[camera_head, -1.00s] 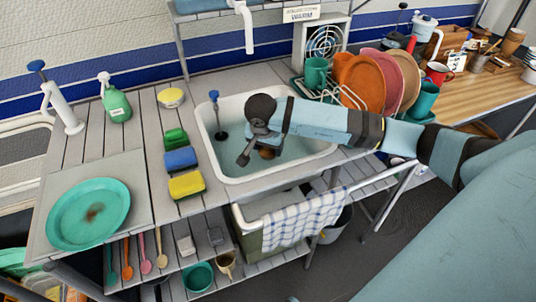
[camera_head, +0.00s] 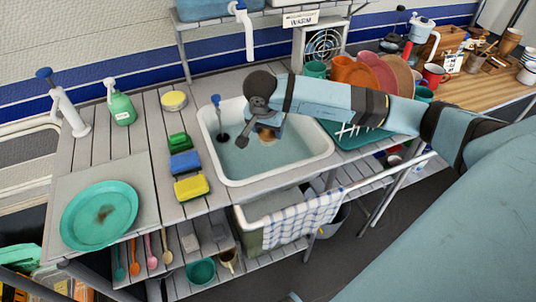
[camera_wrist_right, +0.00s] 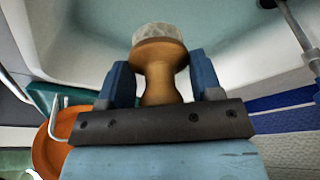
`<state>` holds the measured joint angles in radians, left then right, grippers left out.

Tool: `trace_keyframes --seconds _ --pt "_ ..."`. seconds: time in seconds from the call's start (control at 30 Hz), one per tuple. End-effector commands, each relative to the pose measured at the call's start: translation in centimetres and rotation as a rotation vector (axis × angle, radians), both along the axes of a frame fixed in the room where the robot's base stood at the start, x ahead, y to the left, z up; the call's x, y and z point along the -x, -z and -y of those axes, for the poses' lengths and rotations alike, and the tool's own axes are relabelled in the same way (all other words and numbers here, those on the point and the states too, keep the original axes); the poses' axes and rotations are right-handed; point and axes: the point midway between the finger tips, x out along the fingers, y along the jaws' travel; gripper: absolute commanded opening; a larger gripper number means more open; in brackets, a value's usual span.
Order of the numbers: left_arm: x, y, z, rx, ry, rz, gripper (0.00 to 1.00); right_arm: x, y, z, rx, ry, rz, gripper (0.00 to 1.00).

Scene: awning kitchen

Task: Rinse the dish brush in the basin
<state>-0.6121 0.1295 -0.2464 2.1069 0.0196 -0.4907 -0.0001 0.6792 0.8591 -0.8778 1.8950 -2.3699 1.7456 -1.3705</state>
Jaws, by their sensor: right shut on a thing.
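The dish brush (camera_wrist_right: 160,60) has a wooden body and a pale bristle head. In the wrist view it stands between the two blue fingers of my right gripper (camera_wrist_right: 160,75), which is shut on its narrow wooden part. In the head view my right gripper (camera_head: 268,127) is over the far part of the white basin (camera_head: 209,150), and the brush (camera_head: 267,135) shows only in part below it. The basin holds pale water (camera_head: 250,165). The brush appears above the water, bristles not clearly visible in the head view. My left gripper is out of view.
Yellow, blue and green sponges (camera_head: 185,162) line the left counter. A green plate (camera_head: 99,216) lies further left. A dish rack (camera_head: 365,138) with plates is behind my right arm. A white tap (camera_head: 246,30) hangs above.

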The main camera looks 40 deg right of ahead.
Motion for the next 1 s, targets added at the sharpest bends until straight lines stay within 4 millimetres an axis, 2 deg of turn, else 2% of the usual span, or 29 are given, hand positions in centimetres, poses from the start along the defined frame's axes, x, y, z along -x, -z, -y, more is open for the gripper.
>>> trace_keyframes --seconds 0.03,0.3,0.5,1.0 --pt "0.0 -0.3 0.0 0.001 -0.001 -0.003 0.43 0.0 -0.7 0.0 0.000 0.000 0.001 0.36" --pt "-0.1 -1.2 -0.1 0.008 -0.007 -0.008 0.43 0.0 -2.9 0.0 0.000 0.000 0.001 0.36" --pt "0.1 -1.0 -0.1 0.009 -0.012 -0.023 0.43 0.0 -4.1 0.0 0.002 0.000 0.001 0.36" --pt "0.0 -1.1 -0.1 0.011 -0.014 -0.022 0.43 0.0 -4.3 0.0 0.001 0.000 0.001 0.36"
